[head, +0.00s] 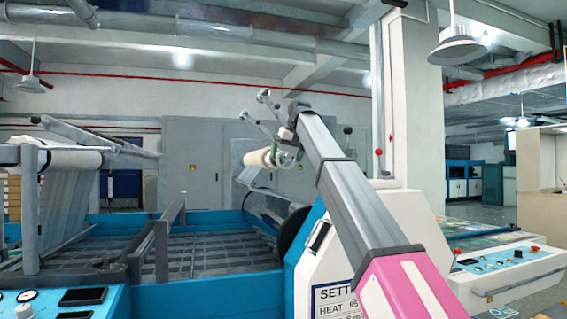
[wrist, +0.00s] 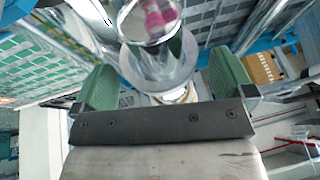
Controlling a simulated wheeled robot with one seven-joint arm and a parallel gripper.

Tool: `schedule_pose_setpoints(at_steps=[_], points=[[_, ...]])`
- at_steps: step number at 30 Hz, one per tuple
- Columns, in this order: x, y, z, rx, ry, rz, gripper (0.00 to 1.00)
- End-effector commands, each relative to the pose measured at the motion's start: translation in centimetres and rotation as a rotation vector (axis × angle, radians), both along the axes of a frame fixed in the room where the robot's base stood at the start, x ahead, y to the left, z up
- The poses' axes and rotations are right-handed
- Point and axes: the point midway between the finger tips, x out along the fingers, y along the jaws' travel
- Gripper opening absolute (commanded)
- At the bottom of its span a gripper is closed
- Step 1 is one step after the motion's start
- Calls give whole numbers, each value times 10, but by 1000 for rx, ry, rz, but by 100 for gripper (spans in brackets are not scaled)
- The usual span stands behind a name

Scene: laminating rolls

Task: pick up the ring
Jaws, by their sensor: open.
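My gripper (wrist: 165,82) is open in the wrist view, with green pads standing apart at left and right. Between and beyond them are a shiny rounded metal surface (wrist: 150,22) with a pink reflection and a grey disc-like face (wrist: 160,68). A pale curved edge (wrist: 182,96) shows low between the pads; I cannot tell whether it is the ring. In the head view my gripper (head: 290,150) is small and partly hidden by my arm, close to a cream cylinder (head: 259,158). No ring can be made out for certain there.
The blue laminating machine (head: 205,292) fills the left and middle, with a pale roll (head: 62,158) at left. Two ball-ended metal rods (head: 265,97) rise close to my wrist. A white column (head: 412,110) and a control panel (head: 510,262) stand at right.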

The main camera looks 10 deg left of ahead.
Motion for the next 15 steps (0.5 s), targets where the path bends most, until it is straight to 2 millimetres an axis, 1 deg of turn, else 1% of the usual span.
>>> schedule_pose_setpoints(at_steps=[1,6,7,8,9,11,12,13,14,15], points=[[-3,-1,-2,0,0,0,100],[-2,0,-2,0,0,0,100],[-2,0,-2,0,0,0,97],[-2,0,-2,0,0,0,87],[-2,0,-2,0,0,0,74],[-2,0,-2,0,0,0,54],[-2,0,-2,0,0,0,50],[-2,0,-2,0,0,0,50],[-2,0,-2,1,0,0,46],[-2,0,-2,1,0,0,46]])
